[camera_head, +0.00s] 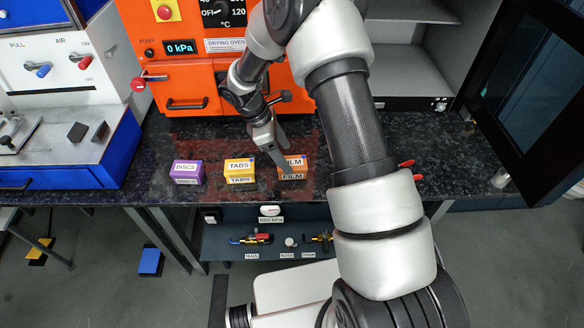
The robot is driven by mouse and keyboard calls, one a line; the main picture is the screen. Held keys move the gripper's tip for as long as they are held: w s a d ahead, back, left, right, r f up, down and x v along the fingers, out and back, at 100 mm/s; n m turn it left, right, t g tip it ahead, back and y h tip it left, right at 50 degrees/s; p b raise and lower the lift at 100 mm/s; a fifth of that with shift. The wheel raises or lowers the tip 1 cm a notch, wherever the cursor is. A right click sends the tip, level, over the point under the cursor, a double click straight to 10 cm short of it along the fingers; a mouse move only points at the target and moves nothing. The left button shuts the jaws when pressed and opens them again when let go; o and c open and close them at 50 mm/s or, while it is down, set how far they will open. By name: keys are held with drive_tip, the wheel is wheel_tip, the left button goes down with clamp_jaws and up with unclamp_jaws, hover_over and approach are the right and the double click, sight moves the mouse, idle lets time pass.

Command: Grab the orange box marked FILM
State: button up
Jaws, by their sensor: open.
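The orange box marked FILM (292,172) sits on the dark speckled bench near its front edge, at the right end of a row of three small boxes. My gripper (283,160) is open and points down just behind and left of the FILM box's top. A finger overlaps the box's left side in this view, and I cannot tell whether it touches. The second finger is hard to make out.
A yellow TABS box (239,171) stands left of the FILM box, and a purple DISCS box (187,172) farther left. The orange drying oven (200,75) stands behind. A blue and white machine (75,150) is at left. A dark open door (530,90) is at right.

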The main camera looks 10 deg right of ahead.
sight(292, 162)
drive_tip(key=x, duration=0.5)
drive_tip(key=shift+d+f, duration=0.1)
drive_tip(key=shift+d, duration=0.1)
drive_tip(key=c, duration=1.2)
